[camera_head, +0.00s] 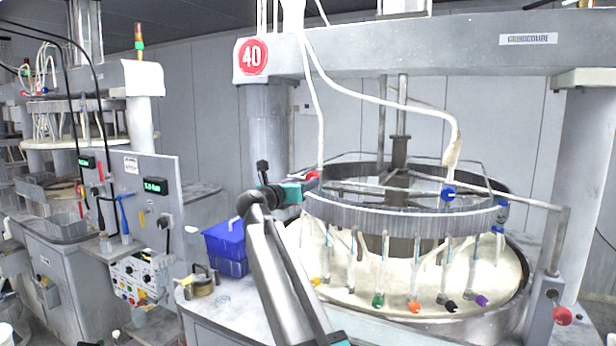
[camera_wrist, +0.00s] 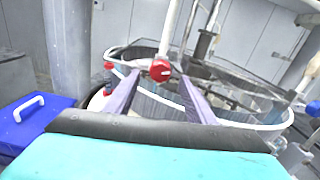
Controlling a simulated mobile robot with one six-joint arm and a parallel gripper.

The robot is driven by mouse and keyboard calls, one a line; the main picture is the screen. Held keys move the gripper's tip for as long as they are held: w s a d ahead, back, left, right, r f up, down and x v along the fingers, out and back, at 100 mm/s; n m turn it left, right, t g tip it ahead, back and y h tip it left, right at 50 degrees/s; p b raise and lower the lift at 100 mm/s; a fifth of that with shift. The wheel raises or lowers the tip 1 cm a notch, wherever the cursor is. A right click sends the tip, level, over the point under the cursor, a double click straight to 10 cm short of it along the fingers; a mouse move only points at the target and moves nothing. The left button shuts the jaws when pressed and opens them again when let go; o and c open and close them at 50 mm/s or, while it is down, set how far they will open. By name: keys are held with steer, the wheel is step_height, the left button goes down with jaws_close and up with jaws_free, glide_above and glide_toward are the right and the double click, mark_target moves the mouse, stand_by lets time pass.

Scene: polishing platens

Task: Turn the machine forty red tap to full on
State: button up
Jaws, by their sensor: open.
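The machine with the red number 40 sign (camera_head: 252,57) stands in the centre and right of the head view. A red tap (camera_head: 313,176) sits at the left of its upper ring, below a white hose. In the wrist view the red tap (camera_wrist: 160,70) appears as a round knob with a pale mark, between and just beyond the fingertips. My gripper (camera_head: 303,185) is open beside the tap, its fingers either side of it in the wrist view (camera_wrist: 159,84). I cannot tell whether they touch the tap.
A blue tap (camera_head: 449,193) sits on the ring's right side. Coloured taps hang below the ring (camera_head: 400,219) over the pale platen. A blue box (camera_head: 226,240) stands on the ledge left of my arm. Another red knob (camera_head: 562,315) is at lower right. A control panel (camera_head: 150,205) stands left.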

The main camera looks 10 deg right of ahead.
mark_target(311, 178)
steer(key=p+x, duration=0.2)
steer(key=x, duration=0.4)
steer(key=shift+w+d, duration=0.15)
steer(key=shift+w, duration=0.1)
steer(key=shift+c, duration=0.4)
steer(key=c, duration=1)
steer(key=shift+o, duration=0.2)
steer(key=shift+s, duration=0.1)
